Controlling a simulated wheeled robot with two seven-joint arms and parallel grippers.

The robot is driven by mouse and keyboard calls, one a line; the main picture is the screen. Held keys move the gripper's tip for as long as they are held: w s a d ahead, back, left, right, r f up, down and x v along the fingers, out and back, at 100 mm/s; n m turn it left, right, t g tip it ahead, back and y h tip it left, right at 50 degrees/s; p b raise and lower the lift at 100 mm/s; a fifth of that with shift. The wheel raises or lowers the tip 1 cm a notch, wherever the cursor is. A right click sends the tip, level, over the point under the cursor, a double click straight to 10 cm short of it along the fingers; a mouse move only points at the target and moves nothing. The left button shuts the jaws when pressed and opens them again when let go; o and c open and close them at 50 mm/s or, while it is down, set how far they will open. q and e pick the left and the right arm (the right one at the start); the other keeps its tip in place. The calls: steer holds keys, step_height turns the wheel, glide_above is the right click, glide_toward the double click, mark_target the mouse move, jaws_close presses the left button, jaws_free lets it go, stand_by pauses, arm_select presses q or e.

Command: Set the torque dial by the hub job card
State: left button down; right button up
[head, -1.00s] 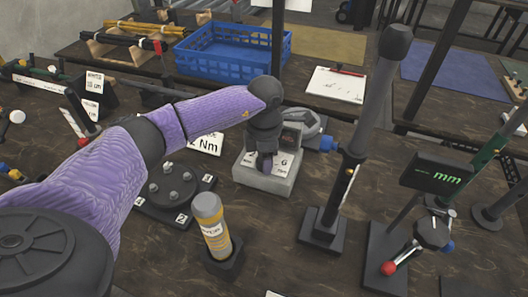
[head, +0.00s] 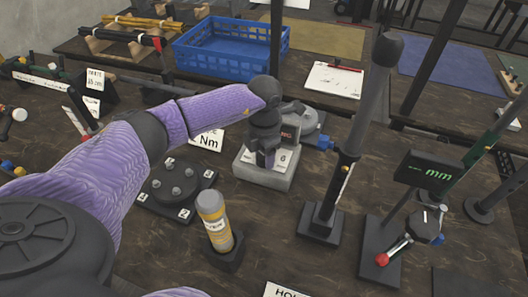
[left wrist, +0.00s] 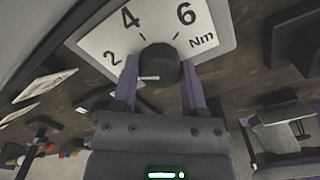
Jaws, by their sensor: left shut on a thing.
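The torque dial (left wrist: 158,65) is a dark round knob on a white scale face (left wrist: 98,47) marked 2, 4, 6 and Nm. A short white mark shows low on the knob; I cannot tell which number it points at. My left gripper (left wrist: 158,72) is shut on the knob, a purple finger on each side. In the head view my left gripper (head: 266,157) reaches down over the dial's grey base (head: 262,180) and hides the knob. My right gripper is not in view.
A dark hub plate (head: 150,203) with several studs lies left of the dial. A yellow-grey cylinder (head: 214,222) stands in front, a black post (head: 345,160) to the right, a mm display stand (head: 425,172) farther right. Another card (head: 285,291) is cut off below.

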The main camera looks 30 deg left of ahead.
arm_select(q)
steer(key=shift+c, duration=0.6)
jaws_free()
step_height(320, 180, up, 9)
steer(key=p, duration=0.2)
steer(key=shift+p, duration=0.3)
steer(key=shift+r, duration=0.5)
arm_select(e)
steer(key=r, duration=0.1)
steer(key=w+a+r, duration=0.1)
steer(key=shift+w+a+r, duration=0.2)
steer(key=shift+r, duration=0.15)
